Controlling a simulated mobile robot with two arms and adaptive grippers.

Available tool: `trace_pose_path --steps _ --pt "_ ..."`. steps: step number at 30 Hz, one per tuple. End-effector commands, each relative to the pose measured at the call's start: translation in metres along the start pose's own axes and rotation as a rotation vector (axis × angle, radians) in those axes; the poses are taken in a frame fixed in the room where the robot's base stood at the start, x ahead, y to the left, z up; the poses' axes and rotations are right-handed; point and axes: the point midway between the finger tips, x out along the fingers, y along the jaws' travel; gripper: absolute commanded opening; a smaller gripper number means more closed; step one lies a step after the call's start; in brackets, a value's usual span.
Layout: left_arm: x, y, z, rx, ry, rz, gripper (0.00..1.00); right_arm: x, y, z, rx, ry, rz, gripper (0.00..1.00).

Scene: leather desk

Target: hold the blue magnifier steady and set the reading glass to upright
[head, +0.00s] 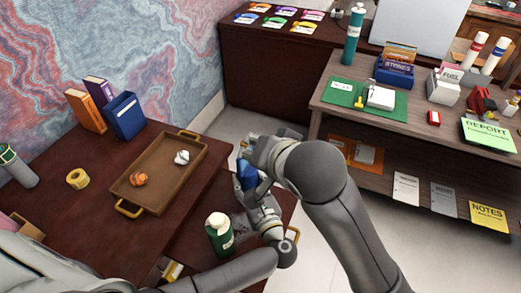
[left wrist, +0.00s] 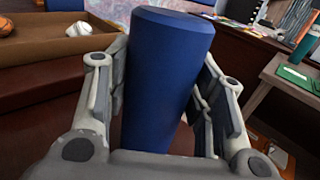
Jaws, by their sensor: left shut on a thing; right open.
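The blue magnifier (head: 247,176) shows only in part in the head view, between my two grippers. In the left wrist view a thick blue cylinder of it (left wrist: 167,75) stands between the fingers. My left gripper (head: 254,192) is shut on this blue part, with a finger on each side. My right gripper (head: 247,151) is open, just above and close to the blue part, and its hand and arm cover much of the area. The reading glass cannot be made out in either view, so its tilt cannot be told.
A brown tray (head: 128,187) with an orange ball (head: 138,179) and a white ball (head: 182,157) lies left on the desk. A green bottle (head: 219,236) stands near my left arm. Books (head: 125,117) and a tape roll (head: 77,179) are further left. A laden shelf (head: 345,122) stands right.

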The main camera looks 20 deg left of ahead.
Motion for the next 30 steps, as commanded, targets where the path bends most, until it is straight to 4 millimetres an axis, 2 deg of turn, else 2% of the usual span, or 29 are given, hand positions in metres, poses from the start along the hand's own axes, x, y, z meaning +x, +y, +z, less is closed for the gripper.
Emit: trace_pose_path --steps 3,4,9,21,26,30 --pt "0.0 0.002 -0.003 0.005 0.005 0.003 0.15 0.0 0.0 0.0 0.0 0.0 0.0 0.4" --pt "0.0 0.002 -0.003 0.005 0.005 0.003 0.53 0.0 0.0 0.0 0.0 0.0 0.0 0.4" --pt "0.0 0.001 -0.002 0.003 0.003 0.002 0.74 0.0 0.0 0.0 0.0 0.0 0.0 0.4" --pt "-0.006 0.0 -0.001 0.001 0.003 0.0 0.74 0.0 0.0 0.0 0.0 0.0 0.0 0.4" --pt "-0.03 0.0 -0.002 0.0 0.007 0.0 0.74 0.0 0.0 0.0 0.0 0.0 0.0 0.4" --pt "-0.061 0.001 -0.002 0.001 0.008 0.001 0.74 0.0 0.0 0.0 0.0 0.0 0.0 0.4"
